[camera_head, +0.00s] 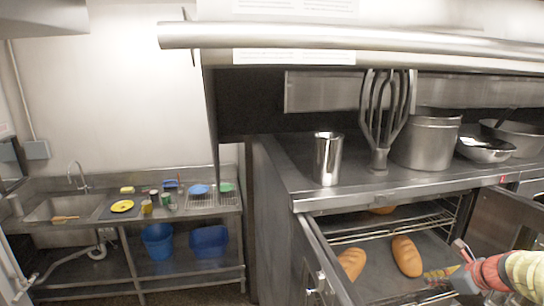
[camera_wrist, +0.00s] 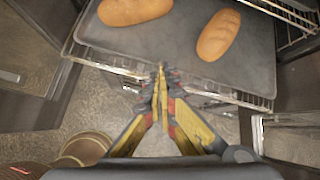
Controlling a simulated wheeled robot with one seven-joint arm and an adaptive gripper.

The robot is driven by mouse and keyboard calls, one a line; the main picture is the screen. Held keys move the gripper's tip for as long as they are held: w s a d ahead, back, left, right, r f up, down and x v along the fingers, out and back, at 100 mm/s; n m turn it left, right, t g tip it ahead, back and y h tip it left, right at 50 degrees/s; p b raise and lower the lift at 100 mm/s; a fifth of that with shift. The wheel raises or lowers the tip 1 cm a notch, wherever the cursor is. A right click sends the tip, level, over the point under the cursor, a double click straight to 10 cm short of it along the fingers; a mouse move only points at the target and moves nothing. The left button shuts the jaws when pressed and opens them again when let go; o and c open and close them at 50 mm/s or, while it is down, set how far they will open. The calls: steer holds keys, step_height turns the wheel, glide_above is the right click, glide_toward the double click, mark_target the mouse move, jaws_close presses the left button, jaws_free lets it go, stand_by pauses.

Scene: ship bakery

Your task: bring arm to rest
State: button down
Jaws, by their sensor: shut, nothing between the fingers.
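My gripper (camera_wrist: 161,72) is shut with nothing between its yellow and black fingertips. In the wrist view it points at the front edge of a dark oven tray (camera_wrist: 180,48). Two bread loaves lie on this tray, one at the left (camera_wrist: 135,8) and one at the right (camera_wrist: 218,35), both apart from the fingers. In the head view my gripper (camera_head: 440,273) is at the lower right, in front of the open oven. The two loaves also show there, at the left (camera_head: 351,262) and at the right (camera_head: 407,256).
The oven's left door (camera_head: 325,262) and right door (camera_head: 497,225) stand open. Another loaf (camera_head: 382,210) lies on a higher rack. A steel cup (camera_head: 327,158), a large whisk (camera_head: 380,150) and a pot (camera_head: 428,142) stand on top. A sink counter (camera_head: 60,208) is at the left.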

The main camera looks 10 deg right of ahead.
steer(key=s+a+f+n+g+b, duration=0.1)
steer(key=s+a+f+n+b, duration=0.6)
steer(key=s+a+n+b, duration=0.1)
steer(key=s+a+f+n+g+b, duration=0.1)
steer(key=s+a+f+n+b, duration=0.6)
steer(key=a+n+b, duration=0.4)
steer(key=s+a+f+n+g+h+b, duration=0.1)
steer(key=s+a+f+n+b, duration=0.6)
steer(key=a+n, duration=0.5)
steer(key=s+a+b, duration=0.1)
steer(key=a+b, duration=0.1)
steer(key=a, duration=0.1)
steer(key=shift+s+a+f, duration=0.15)
steer(key=shift+s+f, duration=0.15)
steer(key=shift+f, duration=0.1)
